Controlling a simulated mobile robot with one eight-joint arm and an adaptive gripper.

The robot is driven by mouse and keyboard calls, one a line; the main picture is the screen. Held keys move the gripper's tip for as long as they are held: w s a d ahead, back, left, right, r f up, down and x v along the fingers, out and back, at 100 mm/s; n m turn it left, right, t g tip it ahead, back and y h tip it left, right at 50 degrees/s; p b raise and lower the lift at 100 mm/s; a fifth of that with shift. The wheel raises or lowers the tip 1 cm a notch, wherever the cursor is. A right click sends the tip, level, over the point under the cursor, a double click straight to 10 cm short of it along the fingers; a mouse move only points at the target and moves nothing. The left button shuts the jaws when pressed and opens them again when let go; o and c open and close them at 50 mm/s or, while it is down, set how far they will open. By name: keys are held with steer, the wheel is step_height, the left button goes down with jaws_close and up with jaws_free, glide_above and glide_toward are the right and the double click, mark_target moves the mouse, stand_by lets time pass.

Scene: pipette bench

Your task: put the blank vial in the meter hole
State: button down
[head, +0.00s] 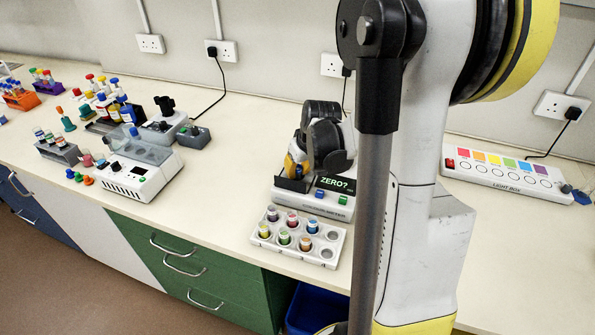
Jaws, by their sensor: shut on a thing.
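The meter (313,203) is the pale bench unit with a dark display reading "ZERO?" and blue and green buttons, right of the picture's middle. My gripper (297,168) is over the back left part of the meter, with its dark links bent downward. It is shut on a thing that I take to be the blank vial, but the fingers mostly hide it. The meter hole is hidden behind my gripper and the dark housing, so I cannot tell whether the vial is above it or in it.
A white rack (257,247) with several coloured-capped vials and empty holes at its right end stands in front of the meter. A white instrument (145,180) and bottles are at the left. A light box (505,178) lies at the right. Bench between instrument and rack is clear.

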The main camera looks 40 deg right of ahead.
steer(key=shift+s+f+b, duration=0.15)
steer(key=shift+f+b, duration=0.3)
steer(key=shift+f, duration=0.15)
steer(key=c, duration=1.4)
jaws_free()
steer(key=shift+o, duration=0.2)
steer(key=shift+r, duration=0.25)
steer(key=w+d+p+v, duration=0.1)
steer(key=p+v, duration=0.4)
steer(key=v, duration=0.7)
steer(key=s+a+r+t, duration=0.1)
steer(key=s+a+r, duration=0.1)
steer(key=a, duration=0.6)
steer(key=s+a+r+n, duration=0.1)
steer(key=s+a, duration=0.3)
steer(key=a, duration=0.4)
steer(key=s+a+r+n+t, duration=0.1)
steer(key=s+a+r, duration=0.2)
steer(key=a, duration=0.5)
steer(key=shift+s+r+t+y, duration=0.3)
steer(key=shift+r+y, duration=0.1)
steer(key=shift+r, duration=0.1)
